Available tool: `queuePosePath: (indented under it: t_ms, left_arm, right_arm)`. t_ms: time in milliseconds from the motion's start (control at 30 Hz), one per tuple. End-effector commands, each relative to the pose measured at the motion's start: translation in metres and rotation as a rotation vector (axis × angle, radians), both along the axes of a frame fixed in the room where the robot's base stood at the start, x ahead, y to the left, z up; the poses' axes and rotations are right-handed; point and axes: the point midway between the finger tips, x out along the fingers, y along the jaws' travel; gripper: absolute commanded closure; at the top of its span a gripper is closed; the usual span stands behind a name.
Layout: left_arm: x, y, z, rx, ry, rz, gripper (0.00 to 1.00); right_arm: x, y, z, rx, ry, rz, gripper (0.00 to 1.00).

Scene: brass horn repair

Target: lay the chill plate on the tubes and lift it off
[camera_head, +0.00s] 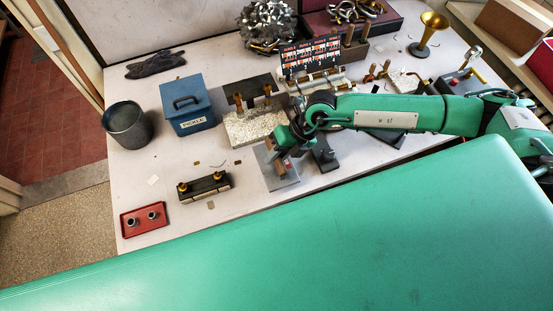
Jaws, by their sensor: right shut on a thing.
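My right gripper (281,151) reaches in from the right and is shut on a grey plate with a brown grip, which looks like the chill plate (268,178). The gripper hides part of the grip. I cannot tell whether the plate touches the table or hangs just above it. Two upright brass tubes (267,90) stand at a pale speckled block (252,128), just behind and left of the gripper. My left gripper is not in view.
A blue lidded box (187,106) and a grey bucket (128,125) stand at the left. A black stand (325,158) is close right of the gripper. The bench (160,195) around the dark block is mostly clear.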

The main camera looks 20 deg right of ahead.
Motion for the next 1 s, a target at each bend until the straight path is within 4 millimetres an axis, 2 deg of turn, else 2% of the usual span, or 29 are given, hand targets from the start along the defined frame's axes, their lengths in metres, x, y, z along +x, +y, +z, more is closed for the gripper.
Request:
queuePosePath:
  t_ms: [167,400,767,800,867,1000]
  left_arm:
    - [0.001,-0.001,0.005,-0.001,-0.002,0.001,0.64]
    - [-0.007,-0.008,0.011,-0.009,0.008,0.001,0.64]
    - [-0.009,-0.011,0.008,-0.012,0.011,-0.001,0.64]
    - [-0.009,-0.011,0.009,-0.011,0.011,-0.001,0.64]
    - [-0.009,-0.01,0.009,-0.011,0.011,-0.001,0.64]
    - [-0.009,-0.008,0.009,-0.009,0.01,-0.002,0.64]
  right_arm:
    - [0.0,0.0,-0.012,0.001,-0.001,0.0,1.0]
    - [0.0,0.001,-0.041,0.002,-0.001,-0.001,1.0]
    - [0.0,0.001,-0.046,0.002,-0.001,0.0,1.0]
    - [0.0,0.0,-0.045,0.001,-0.001,0.0,0.72]
    - [0.0,0.0,-0.045,0.001,-0.001,0.0,0.6]
    - [0.0,0.0,-0.045,0.0,-0.001,0.0,0.58]
